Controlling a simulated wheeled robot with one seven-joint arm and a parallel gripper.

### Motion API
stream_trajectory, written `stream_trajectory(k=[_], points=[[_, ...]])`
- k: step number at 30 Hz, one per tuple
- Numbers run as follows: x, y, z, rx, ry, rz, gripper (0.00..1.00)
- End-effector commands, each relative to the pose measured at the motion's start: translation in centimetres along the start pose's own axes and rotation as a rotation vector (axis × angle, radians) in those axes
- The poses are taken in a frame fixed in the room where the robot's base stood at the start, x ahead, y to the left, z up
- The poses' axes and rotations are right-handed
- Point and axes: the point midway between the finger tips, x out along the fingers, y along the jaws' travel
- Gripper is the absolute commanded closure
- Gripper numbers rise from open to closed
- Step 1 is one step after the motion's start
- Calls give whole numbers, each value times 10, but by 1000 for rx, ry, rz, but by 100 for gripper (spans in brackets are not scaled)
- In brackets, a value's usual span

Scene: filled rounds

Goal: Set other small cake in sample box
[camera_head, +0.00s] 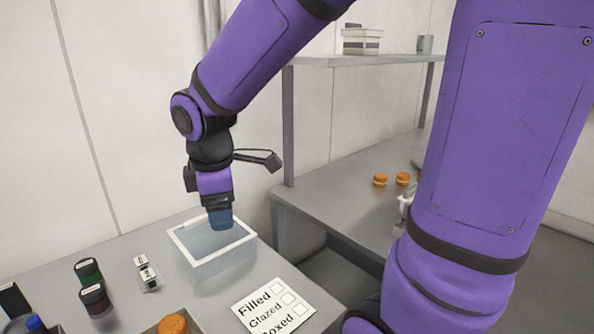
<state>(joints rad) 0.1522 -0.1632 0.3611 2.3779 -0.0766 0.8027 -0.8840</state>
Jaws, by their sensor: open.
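My gripper (220,220) points down over a clear tub with a white rim (246,240). The jaws are open, and I see nothing held between them. The fingertips overlap the tub's opening in the picture; I cannot tell how deep they are. Two small round orange-brown cakes, one (380,181) left of the other (402,179), sit on the grey counter at right. Another orange-brown round cake (173,324) shows at the bottom edge, in or beside a partly cut-off tray (200,325). No box is plainly marked as the sample box.
A post (289,130) and shelf (365,60) rise behind.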

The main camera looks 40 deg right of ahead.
Motion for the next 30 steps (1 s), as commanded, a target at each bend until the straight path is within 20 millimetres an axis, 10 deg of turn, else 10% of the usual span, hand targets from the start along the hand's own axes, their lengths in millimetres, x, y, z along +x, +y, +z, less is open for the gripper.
stream_trajectory(k=[13,30], points=[[-87,-55,84,818,200,140,24],[-105,-84,118,1155,340,107,24]])
